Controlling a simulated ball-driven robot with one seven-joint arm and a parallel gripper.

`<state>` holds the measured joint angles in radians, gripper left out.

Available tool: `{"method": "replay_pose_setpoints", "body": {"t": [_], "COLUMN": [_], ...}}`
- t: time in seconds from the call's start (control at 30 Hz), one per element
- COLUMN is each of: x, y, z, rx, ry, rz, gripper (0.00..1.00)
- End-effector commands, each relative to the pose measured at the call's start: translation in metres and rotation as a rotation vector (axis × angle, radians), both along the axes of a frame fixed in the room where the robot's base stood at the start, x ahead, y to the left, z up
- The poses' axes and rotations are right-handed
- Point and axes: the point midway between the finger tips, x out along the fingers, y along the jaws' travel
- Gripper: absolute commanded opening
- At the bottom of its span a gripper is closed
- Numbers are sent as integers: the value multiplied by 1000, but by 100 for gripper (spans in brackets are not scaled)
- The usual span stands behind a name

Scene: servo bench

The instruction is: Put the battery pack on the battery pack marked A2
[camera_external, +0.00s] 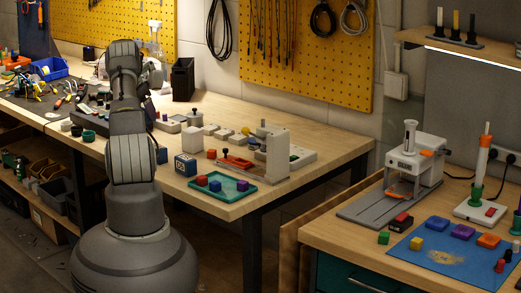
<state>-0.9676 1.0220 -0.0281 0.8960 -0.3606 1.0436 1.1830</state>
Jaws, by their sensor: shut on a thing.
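My arm (131,155) rises from its round base at the lower left and leans over the long wooden bench. My gripper cannot be made out; it seems hidden behind my own arm, so what it holds does not show. A blue box (186,165) with a pale mark on its front stands near the bench's front edge, just right of my arm. The mark is too small to read, and I cannot tell whether this is the battery pack marked A2. A smaller blue block (162,155) shows partly beside my arm.
A green tray (226,197) with several coloured cubes lies near the bench's front right corner. A pale upright fixture (273,153) stands behind it. A black holder (183,79) stands at the back. The right-hand table carries a grey press (414,157) and a blue mat (403,258).

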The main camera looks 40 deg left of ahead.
Motion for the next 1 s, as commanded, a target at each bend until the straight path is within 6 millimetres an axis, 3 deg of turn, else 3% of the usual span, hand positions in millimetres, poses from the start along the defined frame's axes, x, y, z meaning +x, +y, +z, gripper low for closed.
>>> {"method": "replay_pose_setpoints", "body": {"t": [0.17,0.3,0.5,0.7,0.87,1.0], "x": [-33,-66,-116,-153,-155,-128], "y": [-35,-83,-159,-209,-215,-192], "z": [13,17,13,5,1,-3], "rx": [1,4,6,5,4,4], "ry": [-1,-2,-1,-1,-3,-4], "rz": [38,61,75,77,72,69], "gripper": [42,42,42,42,42,42]}}
